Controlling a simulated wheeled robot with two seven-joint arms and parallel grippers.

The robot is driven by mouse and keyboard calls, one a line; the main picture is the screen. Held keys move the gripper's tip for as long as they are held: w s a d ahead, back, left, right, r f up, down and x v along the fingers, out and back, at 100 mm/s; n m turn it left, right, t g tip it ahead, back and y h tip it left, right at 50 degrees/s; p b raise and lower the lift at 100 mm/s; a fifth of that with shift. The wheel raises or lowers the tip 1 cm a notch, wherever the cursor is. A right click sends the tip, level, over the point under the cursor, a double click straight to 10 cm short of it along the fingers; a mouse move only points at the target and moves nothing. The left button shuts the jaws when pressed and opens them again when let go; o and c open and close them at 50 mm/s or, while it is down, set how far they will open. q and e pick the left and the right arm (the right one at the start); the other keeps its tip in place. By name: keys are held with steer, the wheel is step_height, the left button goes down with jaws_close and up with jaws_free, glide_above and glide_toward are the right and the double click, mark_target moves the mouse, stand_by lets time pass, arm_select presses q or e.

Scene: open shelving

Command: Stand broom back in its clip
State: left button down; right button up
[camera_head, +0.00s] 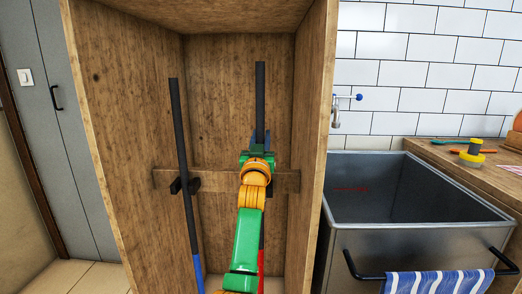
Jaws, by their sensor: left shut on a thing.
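A long black handle (260,100) stands upright in the right half of the open wooden cabinet, with a red lower part (262,262) showing beside my arm. I take it for the broom; its head is out of view. My left gripper (258,146) is shut on this handle, just above the wooden cross rail (222,181). A black clip (193,185) shows on the rail's left part. My right gripper is not in view.
A second black handle (180,130) with a blue lower part stands at the left clip. The cabinet's side walls (311,130) are close on both sides. To the right are a metal sink (350,255), a striped towel (435,283) and a wooden counter (455,155) with small items.

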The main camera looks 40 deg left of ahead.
arm_select(q)
step_height(320, 180, down, 3)
steer(key=shift+f+b, duration=0.2)
steer(key=shift+b, duration=0.1)
steer(key=c, duration=0.7)
jaws_free()
steer(key=shift+o, duration=0.2)
steer(key=shift+s+d, duration=0.1)
steer(key=v, duration=1.2)
